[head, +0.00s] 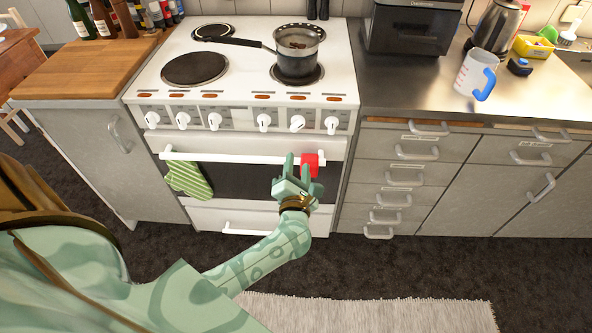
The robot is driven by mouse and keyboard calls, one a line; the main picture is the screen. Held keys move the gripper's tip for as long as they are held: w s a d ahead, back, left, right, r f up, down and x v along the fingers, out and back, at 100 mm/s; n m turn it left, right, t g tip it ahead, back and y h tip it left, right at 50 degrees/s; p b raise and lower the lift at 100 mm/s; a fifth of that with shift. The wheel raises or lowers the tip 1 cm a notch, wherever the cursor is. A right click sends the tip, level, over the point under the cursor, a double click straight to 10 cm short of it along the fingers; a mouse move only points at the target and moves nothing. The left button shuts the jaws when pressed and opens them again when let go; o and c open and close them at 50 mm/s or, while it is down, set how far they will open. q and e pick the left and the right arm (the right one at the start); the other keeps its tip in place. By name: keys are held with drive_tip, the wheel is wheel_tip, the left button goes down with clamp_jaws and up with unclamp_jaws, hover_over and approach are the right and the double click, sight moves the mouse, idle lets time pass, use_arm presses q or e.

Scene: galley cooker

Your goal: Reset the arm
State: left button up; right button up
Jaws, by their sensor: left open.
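My left arm comes in from the lower left, bent at the elbow and reaching toward the front of the white cooker (240,205). My left gripper (297,162) is open, with its two fingers pointing up in front of the oven door handle (225,156). A small red thing (311,165) shows right beside the fingers at the right end of the handle; I cannot tell whether they touch. Nothing shows held between the fingers. My right gripper is not in view.
A green striped cloth (188,179) hangs at the handle's left end. A measuring jug (476,74) stands on the right counter. A pale rug (370,313) lies on the floor.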

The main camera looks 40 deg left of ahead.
use_arm(q)
drive_tip(key=shift+v, duration=1)
drive_tip(key=s+d+f+m+h, duration=0.1)
drive_tip(key=d+f+m+h, duration=0.4)
drive_tip(key=m, duration=0.5)
drive_tip(key=s+d+f+m+h, duration=0.1)
drive_tip(key=d+f+m+h, duration=0.25)
drive_tip(key=f+m, duration=0.5)
drive_tip(key=s+f+m+g+h, duration=0.3)
drive_tip(key=s+f+m+g, duration=0.1)
drive_tip(key=s+f+m, duration=0.6)
drive_tip(key=s+a+f+m+g, duration=0.1)
drive_tip(key=s+f+m+g, duration=0.25)
drive_tip(key=s+f, duration=0.4)
drive_tip(key=s+a+f+m+g, duration=0.1)
drive_tip(key=s+f+m+g, duration=0.3)
drive_tip(key=s, duration=0.7)
drive_tip(key=s+a+f+g+y, duration=0.1)
drive_tip(key=s+g, duration=0.1)
drive_tip(key=s, duration=0.7)
drive_tip(key=s+a+f+m+g+y, duration=0.1)
drive_tip(key=s+a+f, duration=0.1)
drive_tip(key=s, duration=0.7)
drive_tip(key=shift+s+f+g, duration=0.15)
drive_tip(key=shift+s+g, duration=0.2)
drive_tip(key=shift+s, duration=0.05)
